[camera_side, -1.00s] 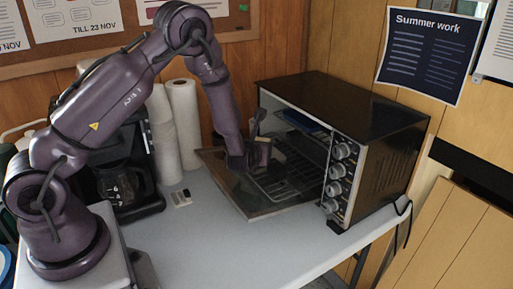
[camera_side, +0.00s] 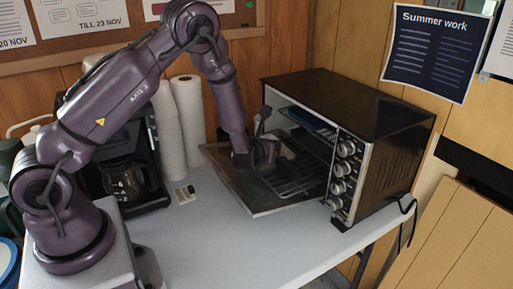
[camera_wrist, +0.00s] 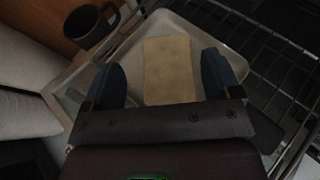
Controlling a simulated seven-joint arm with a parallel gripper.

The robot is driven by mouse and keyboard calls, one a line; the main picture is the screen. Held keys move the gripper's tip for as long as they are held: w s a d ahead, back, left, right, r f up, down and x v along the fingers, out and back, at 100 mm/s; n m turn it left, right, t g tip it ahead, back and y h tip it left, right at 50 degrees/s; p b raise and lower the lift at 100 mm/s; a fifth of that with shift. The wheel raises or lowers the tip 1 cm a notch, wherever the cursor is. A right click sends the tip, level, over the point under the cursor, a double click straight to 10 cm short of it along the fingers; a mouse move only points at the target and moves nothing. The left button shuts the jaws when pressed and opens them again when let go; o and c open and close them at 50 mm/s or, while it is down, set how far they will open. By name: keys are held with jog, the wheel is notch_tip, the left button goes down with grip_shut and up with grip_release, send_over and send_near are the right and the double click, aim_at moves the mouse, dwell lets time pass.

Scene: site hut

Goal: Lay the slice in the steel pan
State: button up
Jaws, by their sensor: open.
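The slice is a flat tan rectangle (camera_wrist: 168,70) in the middle of the wrist view. It appears to lie flat on the pale, shallow steel pan (camera_wrist: 222,28), whose rim runs around it. My gripper (camera_wrist: 162,60) is open, with one dark blue finger on each side of the slice and a gap to each. In the side view my gripper (camera_side: 277,152) is low over the open oven door, at the oven mouth. The slice and pan are mostly hidden there behind my gripper.
The black toaster oven (camera_side: 350,100) stands open, its glass door (camera_side: 240,190) folded down. A wire rack (camera_wrist: 275,45) lies beside the pan. A dark mug (camera_wrist: 88,24) is near the pan's upper left. Paper rolls (camera_side: 188,105) and a coffee maker (camera_side: 125,180) stand left. The front table is clear.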

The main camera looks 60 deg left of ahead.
jog(key=v, duration=1.2)
jog(key=s+a+r+n+g, duration=0.4)
jog(key=s+r+n+g, duration=0.3)
jog(key=s+r+n, duration=0.7)
jog(key=s+d+r+n+t+h, duration=0.1)
jog(key=s+d+r+n+h, duration=0.1)
jog(key=d+n+h, duration=0.3)
jog(key=s+d+r+n+t+h, duration=0.2)
jog(key=d+r+n+h, duration=0.1)
jog(key=d+n, duration=0.3)
jog(key=shift+s+d+n+h, duration=0.2)
jog(key=shift+d+n+h, duration=0.15)
jog(key=shift+n+h, duration=0.6)
